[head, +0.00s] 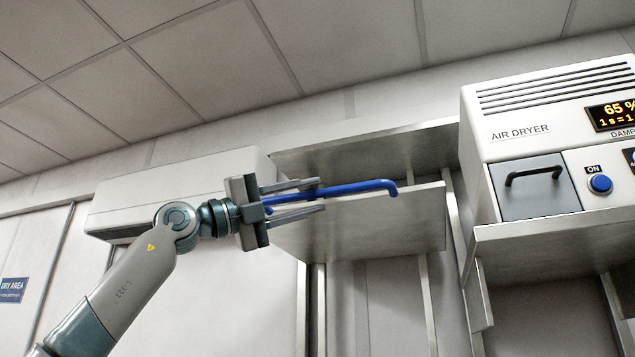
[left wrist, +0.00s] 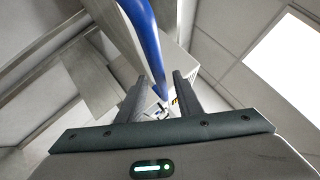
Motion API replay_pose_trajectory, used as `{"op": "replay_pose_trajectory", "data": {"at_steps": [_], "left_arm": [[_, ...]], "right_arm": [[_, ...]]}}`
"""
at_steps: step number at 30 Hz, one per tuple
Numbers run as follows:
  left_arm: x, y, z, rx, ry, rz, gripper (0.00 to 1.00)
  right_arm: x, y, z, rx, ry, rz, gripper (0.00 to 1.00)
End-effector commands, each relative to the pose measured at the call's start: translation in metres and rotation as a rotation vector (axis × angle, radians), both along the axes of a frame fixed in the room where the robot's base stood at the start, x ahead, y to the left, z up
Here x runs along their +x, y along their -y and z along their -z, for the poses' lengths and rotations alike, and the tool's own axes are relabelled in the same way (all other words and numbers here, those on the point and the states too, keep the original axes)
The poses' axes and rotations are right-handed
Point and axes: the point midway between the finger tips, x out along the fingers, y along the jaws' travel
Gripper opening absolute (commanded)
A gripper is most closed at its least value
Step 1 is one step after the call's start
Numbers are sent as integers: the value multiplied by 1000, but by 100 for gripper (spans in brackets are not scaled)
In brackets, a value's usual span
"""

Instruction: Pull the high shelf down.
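The high shelf (head: 375,225) is a pale panel hung between metal rails in the middle of the head view. A blue bar handle (head: 365,187) runs along its front, with its bent right end meeting the shelf. My left gripper (head: 322,195) reaches in from the left, with one finger above and one below the handle's left part. Its fingers are spread, with gaps beside the bar. In the left wrist view the blue handle (left wrist: 146,35) passes between the two open fingers (left wrist: 158,90). The handle's left end is partly hidden by the gripper. My right gripper is not in view.
An air dryer (head: 520,125) with a black handle and a blue button stands on a ledge (head: 545,237) at the right. A white wall box (head: 150,190) is behind my left arm. A blue sign (head: 12,290) is at far left.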

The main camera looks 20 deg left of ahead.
Motion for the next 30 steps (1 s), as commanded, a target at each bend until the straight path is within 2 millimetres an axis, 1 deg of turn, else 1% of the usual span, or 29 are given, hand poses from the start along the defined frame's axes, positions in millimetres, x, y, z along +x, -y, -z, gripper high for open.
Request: {"op": "replay_pose_trajectory", "data": {"at_steps": [1, 6, 18, 20, 21, 22, 23, 30], "left_arm": [[4, 6, -6, 1, -1, 1, 32], [12, 14, -10, -2, 0, 0, 32], [14, 18, -10, -1, 1, 0, 32], [14, 18, -10, -1, 1, 0, 18], [14, 18, -10, -1, 1, 0, 9], [14, 18, -10, -1, 1, 0, 1], [14, 18, -10, -1, 1, 0, 0], [14, 18, -8, 0, 0, 0, 0]], "right_arm": [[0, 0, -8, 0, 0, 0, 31], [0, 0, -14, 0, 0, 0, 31], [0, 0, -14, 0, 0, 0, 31], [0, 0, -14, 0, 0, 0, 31], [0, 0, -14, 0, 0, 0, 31], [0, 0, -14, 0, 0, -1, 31], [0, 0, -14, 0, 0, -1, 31], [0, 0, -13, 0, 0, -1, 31]]}}
